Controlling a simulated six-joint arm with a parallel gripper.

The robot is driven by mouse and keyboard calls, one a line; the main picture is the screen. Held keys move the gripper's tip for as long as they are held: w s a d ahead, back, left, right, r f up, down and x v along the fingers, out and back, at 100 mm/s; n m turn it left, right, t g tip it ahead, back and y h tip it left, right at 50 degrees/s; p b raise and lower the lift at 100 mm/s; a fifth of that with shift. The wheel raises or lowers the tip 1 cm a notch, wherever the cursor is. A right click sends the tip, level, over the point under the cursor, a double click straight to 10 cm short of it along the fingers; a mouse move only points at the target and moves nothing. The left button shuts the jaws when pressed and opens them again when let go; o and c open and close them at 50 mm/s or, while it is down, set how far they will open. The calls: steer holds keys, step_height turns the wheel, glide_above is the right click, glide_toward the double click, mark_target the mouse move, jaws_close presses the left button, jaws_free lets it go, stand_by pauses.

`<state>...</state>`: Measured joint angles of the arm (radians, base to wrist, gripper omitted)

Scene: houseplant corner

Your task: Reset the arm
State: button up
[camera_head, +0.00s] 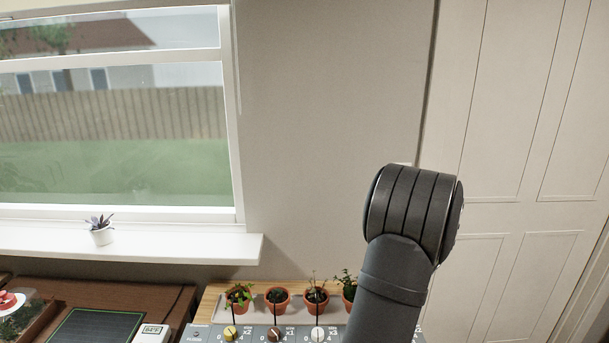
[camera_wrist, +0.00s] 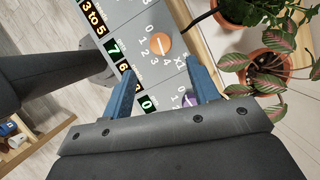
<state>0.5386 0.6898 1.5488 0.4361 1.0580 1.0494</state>
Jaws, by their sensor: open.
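My gripper (camera_wrist: 160,52) shows in the wrist view as two blue fingers spread apart, with nothing between them. It is above a grey control panel (camera_wrist: 148,82) with printed numbers and dials. An orange knob (camera_wrist: 162,44) shows between the fingertips, and a purple knob (camera_wrist: 190,100) is partly hidden beside the right finger. In the head view my dark arm rises at the right of the panel (camera_head: 255,334); the gripper itself is out of that view.
Several potted plants (camera_head: 278,297) stand in a row behind the panel. Two pots (camera_wrist: 262,70) are close to the right finger in the wrist view. A dark table (camera_head: 170,300) is at the left, with a white gauge (camera_head: 151,333). A small plant (camera_head: 101,234) sits on the windowsill.

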steer(key=shift+v, duration=1.15)
steer(key=shift+o, duration=0.2)
steer(key=shift+a, duration=0.1)
stand_by(1.4)
